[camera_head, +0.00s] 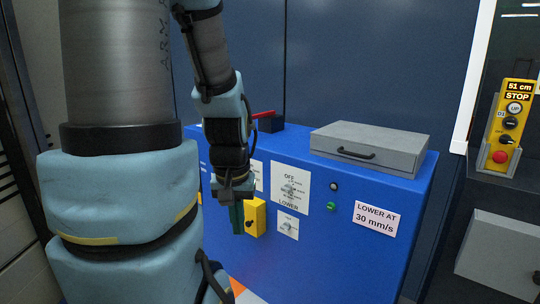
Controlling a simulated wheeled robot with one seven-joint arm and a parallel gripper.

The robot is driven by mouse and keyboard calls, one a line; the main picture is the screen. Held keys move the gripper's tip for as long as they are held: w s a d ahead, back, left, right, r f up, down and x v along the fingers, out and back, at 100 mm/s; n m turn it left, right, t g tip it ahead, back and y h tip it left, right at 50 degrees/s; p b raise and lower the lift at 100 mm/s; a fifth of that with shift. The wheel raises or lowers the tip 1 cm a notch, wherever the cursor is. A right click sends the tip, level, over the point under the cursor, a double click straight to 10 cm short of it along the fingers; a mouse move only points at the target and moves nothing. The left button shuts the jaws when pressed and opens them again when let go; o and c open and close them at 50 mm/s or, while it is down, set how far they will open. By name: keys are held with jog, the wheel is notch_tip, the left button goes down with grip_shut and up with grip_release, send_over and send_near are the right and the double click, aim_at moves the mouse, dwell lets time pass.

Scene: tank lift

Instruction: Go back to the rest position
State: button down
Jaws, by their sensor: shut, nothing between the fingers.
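My gripper (237,219) hangs below my bent arm, left of centre, with its fingers pointing down in front of the blue control cabinet (330,251). Its dark fingers are together with nothing held. Behind and just right of the fingertips is a yellow switch box (256,216) with a dark knob. I cannot tell whether the fingers touch it. A white panel marked OFF and LOWER (290,188) sits to the right, with a smaller white switch plate (287,226) below it. My arm hides the cabinet's left part.
A grey case (370,142) and a red-handled item (267,121) are on the cabinet top. A "LOWER AT 30 mm/s" sign (376,219) is on its front. A yellow pendant (506,127) reading 51 cm is at right, above a grey box (500,255). A blue wall stands behind.

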notch_tip(320, 180, up, 14)
jog(key=p, duration=1.2)
jog(key=shift+w, duration=0.25)
